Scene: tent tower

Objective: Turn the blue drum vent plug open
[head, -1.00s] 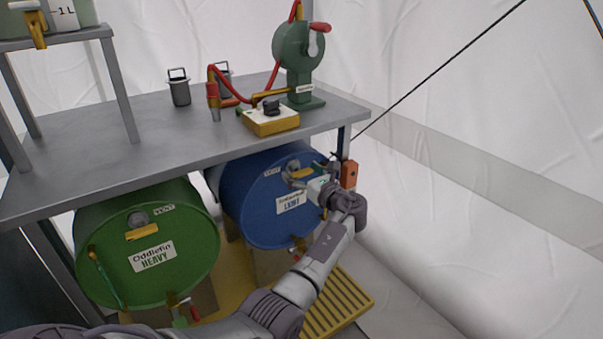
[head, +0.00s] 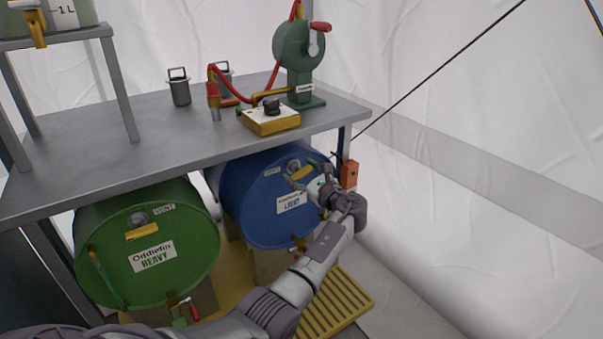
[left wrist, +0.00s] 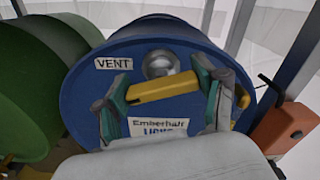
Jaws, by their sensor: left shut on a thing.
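The blue drum (head: 250,205) lies on its side under the bench, its round face toward me. On its upper face is a grey round vent boss (head: 293,163) with a yellow bar-shaped vent plug handle (head: 303,173). In the left wrist view the handle (left wrist: 160,88) runs nearly level, tilted slightly up to the right, beside the VENT label (left wrist: 114,63). My left gripper (head: 310,180) is at the drum's face with its fingers at the two ends of the handle, shut on it. The fingers (left wrist: 160,86) partly cover the handle's ends. My right gripper is not in view.
A green drum (head: 105,250) lies to the left with its own vent. The grey bench top (head: 100,140) is above both drums. An orange box (head: 348,175) hangs close right of my gripper. A yellow slatted platform (head: 345,295) lies below.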

